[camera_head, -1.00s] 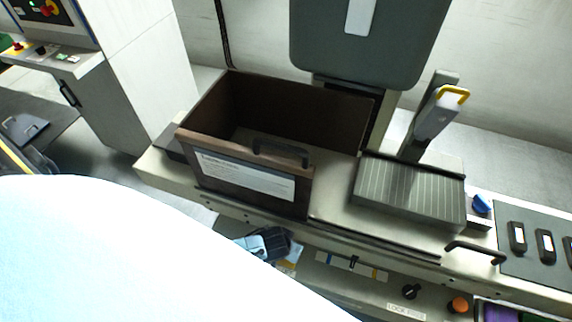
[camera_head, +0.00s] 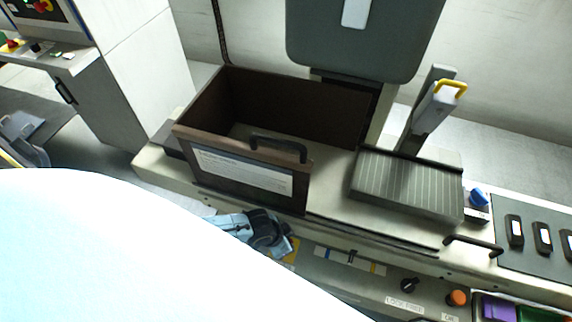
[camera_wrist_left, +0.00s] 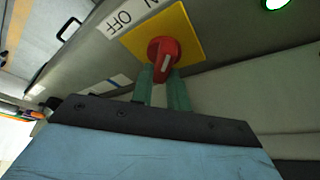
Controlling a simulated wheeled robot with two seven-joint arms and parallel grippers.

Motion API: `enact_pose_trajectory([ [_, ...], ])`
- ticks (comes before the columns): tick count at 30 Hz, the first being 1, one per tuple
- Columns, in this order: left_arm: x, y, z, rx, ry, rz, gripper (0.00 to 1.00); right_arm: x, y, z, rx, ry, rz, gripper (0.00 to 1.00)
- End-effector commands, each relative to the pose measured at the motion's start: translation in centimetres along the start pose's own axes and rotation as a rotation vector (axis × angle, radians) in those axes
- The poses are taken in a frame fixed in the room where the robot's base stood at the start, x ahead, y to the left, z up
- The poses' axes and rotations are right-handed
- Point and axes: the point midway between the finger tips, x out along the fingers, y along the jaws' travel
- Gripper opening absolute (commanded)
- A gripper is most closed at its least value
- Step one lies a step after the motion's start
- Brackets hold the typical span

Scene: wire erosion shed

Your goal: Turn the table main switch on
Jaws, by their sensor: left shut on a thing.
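The table main switch is a red rotary knob (camera_wrist_left: 164,58) with a pale pointer mark, on a yellow plate (camera_wrist_left: 190,32) in the left wrist view. The knob is hidden there. My right gripper is out of view.
A brown open box (camera_head: 235,177) with a handle stands above the panel. A black knob (camera_head: 410,285) and an orange button (camera_head: 457,298) are further right. A green light (camera_wrist_left: 276,3) glows in the wrist view. A large white surface fills the lower left of the head view.

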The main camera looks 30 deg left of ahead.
Motion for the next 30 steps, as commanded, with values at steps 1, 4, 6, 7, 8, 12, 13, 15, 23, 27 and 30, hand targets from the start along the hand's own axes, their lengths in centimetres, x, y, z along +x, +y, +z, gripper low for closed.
enact_pose_trajectory([
  [1,0.03,0.01,0.17,0.005,-0.004,0.002,0.0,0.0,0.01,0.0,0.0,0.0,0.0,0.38],
  [4,0.03,0.02,0.18,0.012,-0.004,0.004,0.0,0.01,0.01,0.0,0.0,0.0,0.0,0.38],
  [6,0.03,0.03,0.18,0.013,-0.004,0.004,0.0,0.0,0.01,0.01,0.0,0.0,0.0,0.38],
  [7,0.03,0.04,0.18,0.013,-0.004,0.004,0.0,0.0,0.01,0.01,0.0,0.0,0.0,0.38],
  [8,0.03,0.04,0.18,0.013,-0.004,0.004,0.0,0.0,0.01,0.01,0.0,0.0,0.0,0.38],
  [12,0.03,0.04,0.19,0.013,-0.004,0.004,0.0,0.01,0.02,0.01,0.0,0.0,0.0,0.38],
  [13,0.03,0.05,0.19,0.013,-0.004,0.004,0.0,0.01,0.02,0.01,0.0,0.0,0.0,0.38],
  [15,0.04,0.05,0.19,0.013,-0.004,0.004,0.21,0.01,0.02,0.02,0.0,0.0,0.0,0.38],
  [23,0.02,0.02,0.09,0.011,-0.002,0.004,0.38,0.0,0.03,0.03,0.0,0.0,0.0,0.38],
  [27,-0.01,0.01,0.05,0.011,-0.001,0.004,0.38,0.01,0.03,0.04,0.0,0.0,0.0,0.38],
  [30,-0.25,0.0,0.06,0.011,-0.001,0.004,0.38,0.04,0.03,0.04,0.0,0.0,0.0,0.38],
])
